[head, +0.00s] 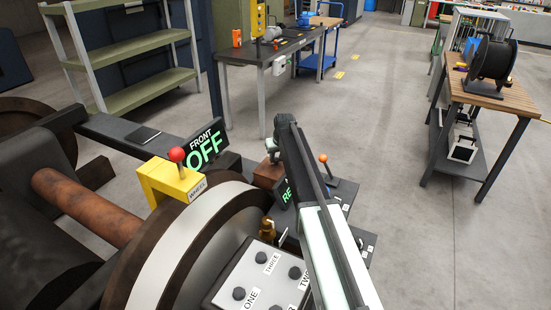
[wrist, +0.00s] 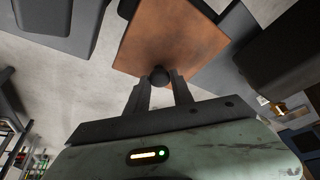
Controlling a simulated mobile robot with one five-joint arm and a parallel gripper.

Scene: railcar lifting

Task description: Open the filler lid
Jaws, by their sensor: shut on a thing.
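The filler lid is a rust-brown square plate (wrist: 188,38) with a small dark round knob (wrist: 160,75) near its edge in the wrist view. My gripper (wrist: 161,84) has its two dark fingers on either side of the knob, shut on it. In the head view a brown box (head: 267,175), which seems to bear the lid, stands beyond the big wheel. My gripper (head: 274,153) is at its top there, and the arm hides part of it. I cannot tell from these views whether the lid is raised.
A yellow WHEEL block with a red-knobbed lever (head: 176,170) and a FRONT OFF sign (head: 205,146) stand left. An orange-knobbed lever (head: 324,162) is close on the right. A numbered button panel (head: 262,275) lies in front. Open floor (head: 390,130) extends behind.

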